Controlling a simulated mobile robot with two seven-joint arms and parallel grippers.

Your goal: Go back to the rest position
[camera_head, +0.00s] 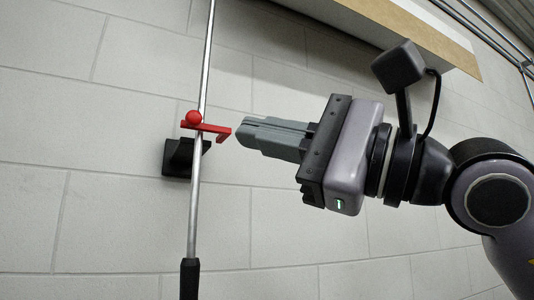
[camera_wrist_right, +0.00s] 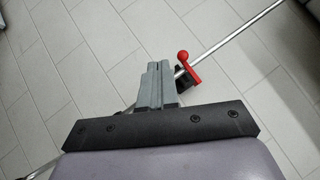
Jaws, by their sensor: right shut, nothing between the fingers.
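My right gripper (camera_head: 240,129) reaches in from the right with its grey fingers shut and empty. Its tips are just right of a red lever (camera_head: 208,127) with a red ball knob, with a small gap between them in the head view. In the right wrist view the shut fingers (camera_wrist_right: 158,67) point toward the rod, and the red lever (camera_wrist_right: 187,65) is just right of the tips. My left gripper is not in view.
A pale block wall (camera_head: 110,220) fills the background. A beige and white beam (camera_head: 400,30) runs across the upper right, above my arm. The rod ends in a black grip (camera_head: 189,280) at the bottom. The wall area left of the rod is clear.

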